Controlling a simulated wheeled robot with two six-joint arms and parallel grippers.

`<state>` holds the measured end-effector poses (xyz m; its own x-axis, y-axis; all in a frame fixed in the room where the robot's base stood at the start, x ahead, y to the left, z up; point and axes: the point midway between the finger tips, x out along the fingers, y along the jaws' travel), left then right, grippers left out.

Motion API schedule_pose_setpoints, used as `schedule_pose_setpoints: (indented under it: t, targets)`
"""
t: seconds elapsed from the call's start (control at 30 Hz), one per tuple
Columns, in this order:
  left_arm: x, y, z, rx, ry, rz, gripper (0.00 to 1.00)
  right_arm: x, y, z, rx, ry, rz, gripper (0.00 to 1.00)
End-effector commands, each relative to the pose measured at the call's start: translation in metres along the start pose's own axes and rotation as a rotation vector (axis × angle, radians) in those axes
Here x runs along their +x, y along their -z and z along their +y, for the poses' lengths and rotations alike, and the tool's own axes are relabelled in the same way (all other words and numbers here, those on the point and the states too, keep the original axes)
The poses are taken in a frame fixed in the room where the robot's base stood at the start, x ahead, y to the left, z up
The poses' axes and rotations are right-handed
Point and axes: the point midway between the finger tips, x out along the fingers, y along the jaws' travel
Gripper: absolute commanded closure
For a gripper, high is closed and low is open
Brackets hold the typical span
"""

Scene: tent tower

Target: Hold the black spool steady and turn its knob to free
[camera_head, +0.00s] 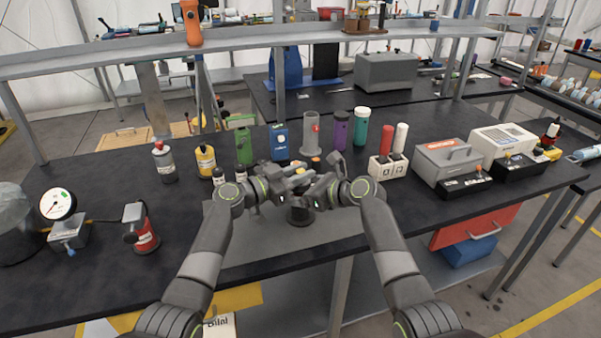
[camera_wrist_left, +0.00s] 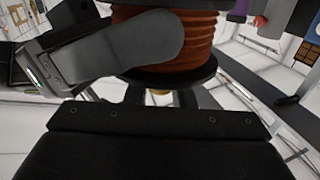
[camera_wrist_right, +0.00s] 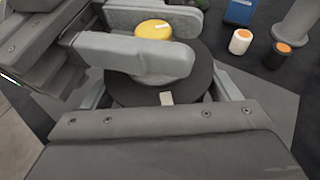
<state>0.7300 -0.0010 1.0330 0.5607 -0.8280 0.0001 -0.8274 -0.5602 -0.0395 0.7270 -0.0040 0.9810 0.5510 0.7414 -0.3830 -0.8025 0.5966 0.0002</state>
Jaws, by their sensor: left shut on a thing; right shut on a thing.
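The black spool (camera_head: 300,215) stands on the dark bench between my two grippers, mostly covered by them in the head view. In the left wrist view the spool (camera_wrist_left: 205,72) has black flanges and reddish-brown windings. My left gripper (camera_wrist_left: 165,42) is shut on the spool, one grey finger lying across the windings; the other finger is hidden. In the right wrist view the knob (camera_wrist_right: 154,30) has a yellow top with a short white line, above the spool's black flange, which bears a pale mark. My right gripper (camera_wrist_right: 158,42) is shut on the knob, a finger on each side.
Several canisters, including a green one (camera_head: 243,146) and a purple one (camera_head: 341,130), stand behind the grippers. A holder with red and white handles (camera_head: 388,167) is right of them. The bench front is mostly clear.

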Motion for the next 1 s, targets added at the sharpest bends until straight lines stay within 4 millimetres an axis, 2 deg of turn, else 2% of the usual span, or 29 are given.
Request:
schedule_pose_setpoints:
  t: [0.4,0.7,0.73,0.87,1.0]
  targets:
    - [0.0002,-0.0008,0.0002,-0.001,0.149,-0.007,1.0,0.0,-0.0002,-0.0001,-0.001,0.0,0.0,0.62]
    - [-0.0002,-0.001,-0.0005,0.0,0.157,-0.008,1.0,0.0,-0.0003,0.0,-0.001,0.0,0.0,0.62]
    - [-0.0002,-0.0009,-0.0005,0.0,0.157,-0.008,0.77,0.0,-0.0003,0.0,-0.001,0.0,0.0,0.62]
    - [-0.0001,-0.0008,-0.0005,0.0,0.157,-0.008,0.6,0.0,-0.0004,0.0,-0.001,0.0,-0.001,0.62]
    - [-0.0001,-0.0006,-0.0004,0.0,0.157,-0.007,0.58,0.0,-0.0004,0.0,-0.001,0.0,-0.001,0.62]
